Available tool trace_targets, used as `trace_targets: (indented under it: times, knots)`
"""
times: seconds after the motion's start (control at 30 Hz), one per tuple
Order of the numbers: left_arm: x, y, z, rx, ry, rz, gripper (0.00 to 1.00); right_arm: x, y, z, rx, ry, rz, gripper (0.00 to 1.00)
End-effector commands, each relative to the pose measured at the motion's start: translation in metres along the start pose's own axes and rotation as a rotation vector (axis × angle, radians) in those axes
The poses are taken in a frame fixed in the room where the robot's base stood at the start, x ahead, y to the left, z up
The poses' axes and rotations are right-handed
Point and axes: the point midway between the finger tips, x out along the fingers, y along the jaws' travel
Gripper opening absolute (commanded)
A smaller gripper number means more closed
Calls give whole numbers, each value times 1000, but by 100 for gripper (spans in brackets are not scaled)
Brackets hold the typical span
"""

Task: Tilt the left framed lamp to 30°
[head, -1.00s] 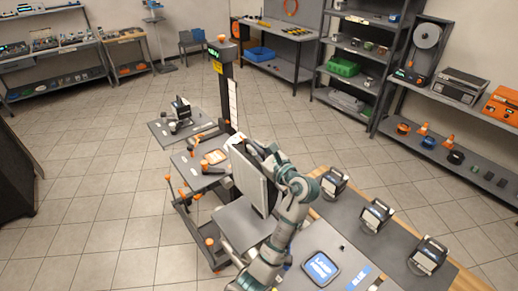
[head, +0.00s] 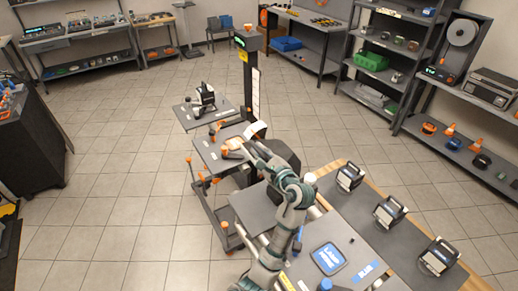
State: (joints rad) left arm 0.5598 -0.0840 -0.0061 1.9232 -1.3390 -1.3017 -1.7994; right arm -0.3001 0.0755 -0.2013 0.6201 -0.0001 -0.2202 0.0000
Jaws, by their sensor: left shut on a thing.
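My left gripper (head: 250,148) reaches across the panel's near side and is shut, apparently on the lamp's edge; the contact is hidden. My right gripper is not in view.
The cart has a dark post (head: 250,75), a grey plate (head: 255,207) and orange knobs. A small device (head: 204,97) stands on its far shelf. Several boxy lamps, one nearest the cart (head: 350,177), stand on the right bench (head: 330,210). Floor at left is clear.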

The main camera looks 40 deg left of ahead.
Motion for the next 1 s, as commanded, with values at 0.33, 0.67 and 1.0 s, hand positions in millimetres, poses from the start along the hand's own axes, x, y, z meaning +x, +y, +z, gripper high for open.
trace_targets:
  times: [0.33, 0.67, 1.0]
  knots:
    - [-4, -2, -1, -1, 4, -5, 28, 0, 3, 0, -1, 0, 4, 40]
    - [6, 2, -2, -1, 7, 3, 40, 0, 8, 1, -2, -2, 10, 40]
    - [-40, 2, -3, -2, 11, 1, 40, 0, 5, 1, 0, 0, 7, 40]
